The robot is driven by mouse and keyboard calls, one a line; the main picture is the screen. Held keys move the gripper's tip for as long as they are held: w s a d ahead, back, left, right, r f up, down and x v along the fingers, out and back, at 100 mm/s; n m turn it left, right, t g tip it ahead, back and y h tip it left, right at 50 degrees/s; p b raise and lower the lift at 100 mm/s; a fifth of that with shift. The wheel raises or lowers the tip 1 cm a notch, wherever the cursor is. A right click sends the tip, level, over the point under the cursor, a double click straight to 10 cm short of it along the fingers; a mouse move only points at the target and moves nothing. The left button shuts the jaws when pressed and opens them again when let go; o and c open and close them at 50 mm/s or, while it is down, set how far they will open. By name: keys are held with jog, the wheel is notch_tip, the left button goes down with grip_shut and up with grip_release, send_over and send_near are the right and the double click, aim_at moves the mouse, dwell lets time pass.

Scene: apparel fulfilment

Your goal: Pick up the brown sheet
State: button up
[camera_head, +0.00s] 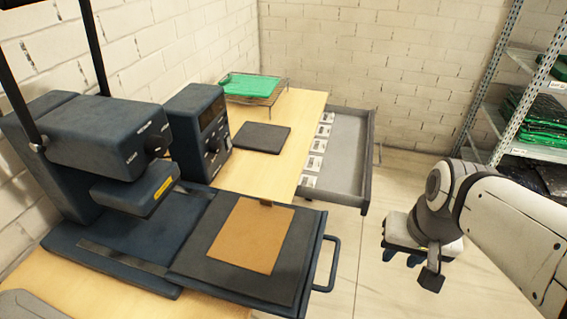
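The brown sheet (252,236) lies flat on the dark pulled-out platen (203,243) of a heat press. A small darker brown tab (266,203) sits at its far edge. The sheet's edges are all in view and nothing covers it. My gripper (402,257) hangs above the floor at the right, well apart from the sheet and beyond the platen's handle. It points down; its fingertips look apart, with nothing seen between them.
The heat press (105,140) stands left of the sheet. The platen's handle (332,265) juts right. Behind are a dark pad (261,137), a wire rack (258,97) with green cloth, and an open grey drawer (345,160). Metal shelving (490,120) stands at right. Floor between is clear.

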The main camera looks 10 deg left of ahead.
aim_at(271, 200)
jog(key=w+a+f+m+g+y, duration=0.1)
jog(key=w+a+f+m+y, duration=0.1)
jog(key=a, duration=0.3)
jog(key=w+a+f+m+g+y+b, duration=0.1)
jog(key=w+a+f+m+y, duration=0.1)
jog(key=w+a+m+y, duration=0.1)
jog(key=w+a+f+m+g+y+b, duration=0.1)
jog(key=w+a+m+y, duration=0.2)
jog(key=a, duration=0.4)
jog(key=shift+f+m, duration=0.4)
jog(key=shift+m, duration=0.4)
jog(key=w+a+f+m+y, duration=0.1)
jog(key=w+a+m, duration=0.1)
jog(key=w+m, duration=0.1)
jog(key=w+a+f+m+t+y, duration=0.1)
jog(key=w+a+m+y, duration=0.1)
jog(key=w, duration=0.1)
jog(key=w+a+f+m+t+y, duration=0.1)
jog(key=w+a+m, duration=0.1)
jog(key=w+m, duration=0.1)
jog(key=shift+w+a+f+m+y+b, duration=0.2)
jog(key=shift+f+m+y+b, duration=0.1)
jog(key=shift+f+y+b, duration=0.1)
jog(key=shift+w+a+f, duration=0.1)
jog(key=shift+w+a, duration=0.05)
jog(key=shift+a, duration=0.1)
jog(key=x, duration=0.7)
jog(key=shift+w+a+r, duration=0.25)
jog(key=shift+w+a, duration=0.05)
jog(key=shift+w, duration=0.05)
